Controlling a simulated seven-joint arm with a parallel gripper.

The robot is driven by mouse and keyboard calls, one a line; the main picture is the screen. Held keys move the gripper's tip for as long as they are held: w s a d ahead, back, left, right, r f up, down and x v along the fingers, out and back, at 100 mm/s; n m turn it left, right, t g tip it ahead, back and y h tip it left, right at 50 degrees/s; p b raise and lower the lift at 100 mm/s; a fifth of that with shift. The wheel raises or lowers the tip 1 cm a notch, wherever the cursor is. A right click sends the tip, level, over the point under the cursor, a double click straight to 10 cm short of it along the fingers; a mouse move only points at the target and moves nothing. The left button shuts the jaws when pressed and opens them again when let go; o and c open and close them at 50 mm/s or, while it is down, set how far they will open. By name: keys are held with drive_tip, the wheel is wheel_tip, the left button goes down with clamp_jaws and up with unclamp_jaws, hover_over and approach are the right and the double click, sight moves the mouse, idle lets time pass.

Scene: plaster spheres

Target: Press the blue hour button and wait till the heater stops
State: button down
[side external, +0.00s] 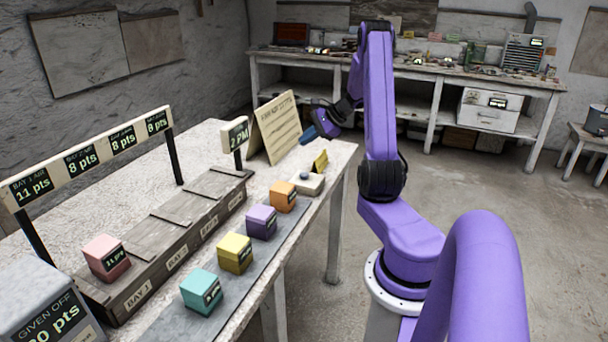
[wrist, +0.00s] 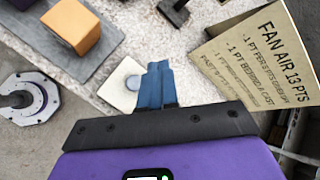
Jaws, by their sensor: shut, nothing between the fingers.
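My gripper (side external: 304,138) is shut and empty, above and behind the box in the side view, apart from the button. Its blue fingers (wrist: 157,66) are together in the wrist view. A sign (side external: 237,134) reads 2 PM. I cannot tell which thing is the heater.
A pink cube (side external: 106,257) sits on bay 1 of the wooden row (side external: 190,212). Teal (side external: 200,291), yellow (side external: 235,252), purple (side external: 261,222) and orange (side external: 283,196) cubes stand on a grey strip.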

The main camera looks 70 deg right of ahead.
sight(307, 174)
drive_tip(key=shift+f, duration=4.35)
drive_tip(key=shift+f, duration=0.2)
drive_tip(key=shift+f, duration=0.2)
drive_tip(key=shift+f, duration=0.55)
drive_tip(key=shift+r, duration=0.95)
drive_tip(key=shift+r, duration=2.55)
